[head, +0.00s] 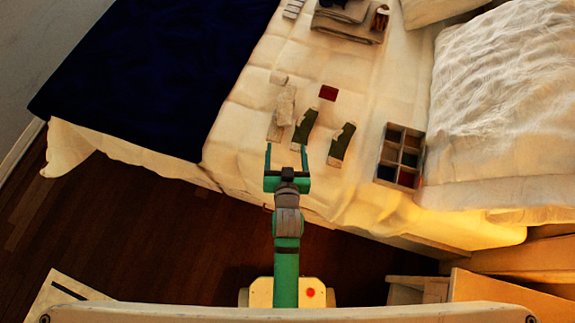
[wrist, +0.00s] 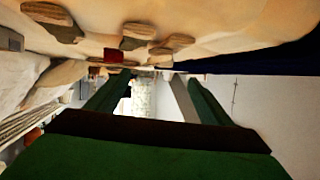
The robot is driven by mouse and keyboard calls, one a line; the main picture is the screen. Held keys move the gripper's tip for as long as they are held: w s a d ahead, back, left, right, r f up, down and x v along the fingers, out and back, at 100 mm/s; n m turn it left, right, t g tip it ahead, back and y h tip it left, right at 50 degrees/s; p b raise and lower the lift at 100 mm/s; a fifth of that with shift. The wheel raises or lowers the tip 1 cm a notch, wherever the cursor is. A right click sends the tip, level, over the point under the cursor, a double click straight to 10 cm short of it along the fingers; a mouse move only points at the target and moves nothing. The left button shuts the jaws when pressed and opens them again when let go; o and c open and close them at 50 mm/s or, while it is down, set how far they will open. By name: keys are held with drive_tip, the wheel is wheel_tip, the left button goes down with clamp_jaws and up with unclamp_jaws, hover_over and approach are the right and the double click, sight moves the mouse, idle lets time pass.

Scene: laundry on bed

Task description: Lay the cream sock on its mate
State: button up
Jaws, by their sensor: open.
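A pale cream sock-like piece (head: 286,105) lies on the bed, left of two dark green socks with pale ends. A tan piece (head: 274,130) shows at its near end, touching or partly under it. I cannot tell whether this is a second cream sock. My gripper (head: 287,152) is open and empty, its fingers pointing toward the bed, just on the near side of these pieces. In the wrist view the open fingers show too (wrist: 150,95), with nothing between them.
The green socks (head: 305,126) and (head: 343,141) lie close right of the cream piece. A dark red square (head: 328,93), a divided box (head: 382,172) and folded grey cloths (head: 345,24) are nearby. A dark blue blanket (head: 150,75) covers the left. Bare sheet (head: 245,120) lies between.

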drive_tip(key=s+r, duration=0.4)
drive_tip(key=s, duration=0.9)
drive_tip(key=s+r+t, duration=0.1)
drive_tip(key=s+r, duration=0.3)
drive_tip(key=s, duration=1)
drive_tip(key=shift+s+d+r+n+t, duration=0.25)
drive_tip(key=shift+r+n+t, duration=0.05)
drive_tip(key=shift+n, duration=0.1)
